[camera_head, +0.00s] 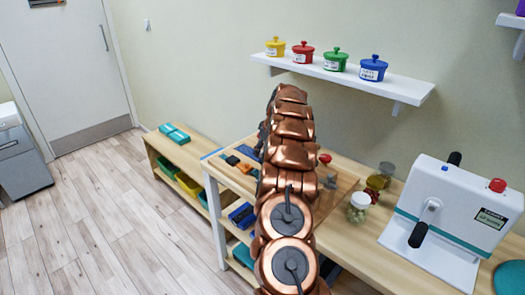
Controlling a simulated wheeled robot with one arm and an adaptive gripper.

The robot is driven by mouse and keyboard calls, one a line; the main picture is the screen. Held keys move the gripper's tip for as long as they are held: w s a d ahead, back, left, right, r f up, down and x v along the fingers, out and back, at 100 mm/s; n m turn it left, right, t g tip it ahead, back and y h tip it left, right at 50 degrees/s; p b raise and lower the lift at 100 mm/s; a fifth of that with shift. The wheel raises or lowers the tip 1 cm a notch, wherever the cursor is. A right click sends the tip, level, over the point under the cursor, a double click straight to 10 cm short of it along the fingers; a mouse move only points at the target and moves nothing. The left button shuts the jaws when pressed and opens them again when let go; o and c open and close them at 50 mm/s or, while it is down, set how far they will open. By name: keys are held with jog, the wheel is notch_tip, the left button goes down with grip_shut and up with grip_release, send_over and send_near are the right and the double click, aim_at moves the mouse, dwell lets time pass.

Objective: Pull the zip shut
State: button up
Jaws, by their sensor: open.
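No zip can be made out in the head view. My copper-coloured arm rises through the middle of the picture and covers part of the wooden table (382,222). My gripper's fingers do not show; a dark shape at the arm's upper left edge is too small to identify. A wooden board (346,186) lies on the table just right of the arm, partly hidden by it. Small blue, orange and dark items (240,160) lie on the table's left end, beside the arm.
A white machine (455,215) with black handles and a lidded jar (359,207) stand on the table's right side. A wall shelf (345,80) holds several coloured pots. A low wooden bench (185,158) stands at left. The floor (95,220) at left is clear.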

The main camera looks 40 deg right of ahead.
jog(key=v, duration=1.1)
